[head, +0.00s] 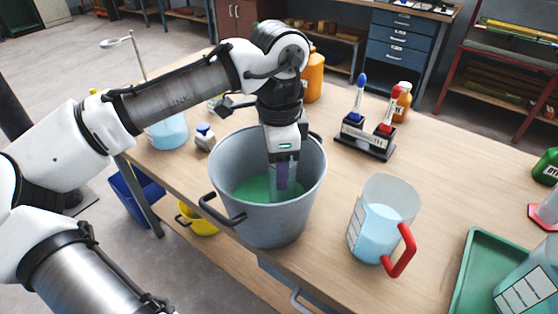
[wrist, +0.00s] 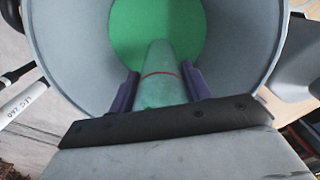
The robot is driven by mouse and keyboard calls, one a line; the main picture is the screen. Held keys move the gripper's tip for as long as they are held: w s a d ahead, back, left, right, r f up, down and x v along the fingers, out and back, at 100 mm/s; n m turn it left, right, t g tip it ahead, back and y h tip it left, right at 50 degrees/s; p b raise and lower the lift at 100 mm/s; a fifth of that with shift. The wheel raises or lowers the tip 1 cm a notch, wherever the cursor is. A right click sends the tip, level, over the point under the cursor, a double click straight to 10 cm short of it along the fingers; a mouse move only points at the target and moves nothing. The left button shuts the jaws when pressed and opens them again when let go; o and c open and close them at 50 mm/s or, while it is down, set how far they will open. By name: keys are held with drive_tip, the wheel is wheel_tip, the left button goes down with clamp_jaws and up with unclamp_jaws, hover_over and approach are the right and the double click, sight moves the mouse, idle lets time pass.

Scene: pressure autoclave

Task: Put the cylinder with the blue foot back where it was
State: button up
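My gripper (head: 284,180) reaches down into a grey bucket (head: 250,220) with green liquid in it. In the wrist view its two purple fingers (wrist: 161,90) lie along both sides of a clear, green-tinted cylinder (wrist: 160,92) with a red ring, and seem closed on it. The cylinder points down towards the green liquid (wrist: 150,28). Its foot cannot be made out, so I cannot see whether it is blue. In the head view the arm and bucket mostly hide the cylinder.
A jug with a red handle (head: 385,222) stands right of the bucket. A black stand (head: 365,143) with blue-topped and red-topped items is behind it. A green tray (head: 480,262) is at right. A small white bottle (head: 204,138) is left of the bucket. Wood between stand and tray is clear.

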drive_tip(key=o, duration=0.3)
wheel_tip(320, 180, up, 12)
drive_tip(key=shift+r, duration=0.25)
idle(0.3)
